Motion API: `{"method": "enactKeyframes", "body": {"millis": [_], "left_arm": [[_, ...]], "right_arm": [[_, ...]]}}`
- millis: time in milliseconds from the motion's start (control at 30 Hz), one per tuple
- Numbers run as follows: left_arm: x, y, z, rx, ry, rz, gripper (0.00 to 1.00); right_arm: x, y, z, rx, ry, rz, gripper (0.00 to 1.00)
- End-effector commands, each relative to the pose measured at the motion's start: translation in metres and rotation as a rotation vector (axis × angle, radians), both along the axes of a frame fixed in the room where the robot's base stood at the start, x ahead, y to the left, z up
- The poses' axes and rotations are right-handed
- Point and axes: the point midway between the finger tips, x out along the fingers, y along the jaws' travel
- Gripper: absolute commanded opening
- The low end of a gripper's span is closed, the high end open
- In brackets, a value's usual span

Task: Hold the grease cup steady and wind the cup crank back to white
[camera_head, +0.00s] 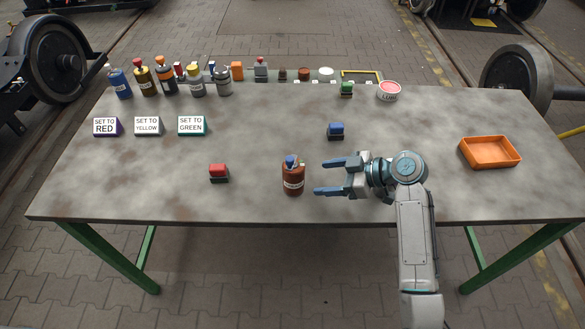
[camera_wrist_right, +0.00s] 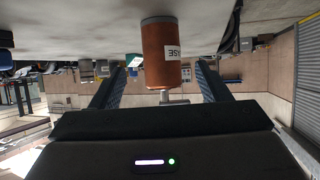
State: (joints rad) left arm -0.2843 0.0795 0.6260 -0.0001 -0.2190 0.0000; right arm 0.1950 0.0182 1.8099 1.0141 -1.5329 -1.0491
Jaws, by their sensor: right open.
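The grease cup (camera_head: 293,179) is a reddish-brown cylinder with a pale label, upright near the front middle of the table. Its top carries a blue part and a light-coloured piece, likely the crank (camera_head: 293,161); its exact setting is too small to read. My right gripper (camera_head: 318,177) is open and lies just right of the cup, fingers pointing at it, with the cup apart from them. In the right wrist view the cup (camera_wrist_right: 166,55) appears between the two open fingers, ahead of them, and part of its label shows. My left gripper is out of view.
A red block (camera_head: 219,172) sits left of the cup and a blue block (camera_head: 336,130) behind it. An orange tray (camera_head: 489,152) is at the right. Signs reading SET TO RED (camera_head: 106,127), YELLOW (camera_head: 148,126) and GREEN (camera_head: 192,125) stand at left. Several bottles line the back.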

Motion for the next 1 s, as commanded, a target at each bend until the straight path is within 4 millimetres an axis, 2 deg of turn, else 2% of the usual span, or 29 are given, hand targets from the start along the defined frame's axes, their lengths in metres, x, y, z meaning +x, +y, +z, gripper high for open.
{"method": "enactKeyframes", "body": {"millis": [33,100,233,367,600,733,1000], "left_arm": [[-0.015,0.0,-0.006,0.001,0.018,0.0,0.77],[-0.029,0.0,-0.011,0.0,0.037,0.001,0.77],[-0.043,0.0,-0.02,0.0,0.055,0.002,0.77],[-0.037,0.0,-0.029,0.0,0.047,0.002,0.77],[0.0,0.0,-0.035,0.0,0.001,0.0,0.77],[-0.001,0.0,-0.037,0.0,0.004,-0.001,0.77],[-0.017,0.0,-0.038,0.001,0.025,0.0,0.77]], "right_arm": [[0.001,0.006,-0.005,0.002,0.001,0.0,0.7],[0.004,0.013,-0.01,0.004,0.003,0.0,0.7],[0.009,0.03,-0.02,0.003,0.002,-0.001,0.7],[0.014,0.046,-0.029,0.003,0.002,0.001,0.7],[0.021,0.068,-0.041,0.001,0.003,-0.001,0.7],[0.023,0.075,-0.044,-0.001,0.001,0.0,0.7],[0.024,0.077,-0.044,-0.002,0.001,0.0,0.7]]}}
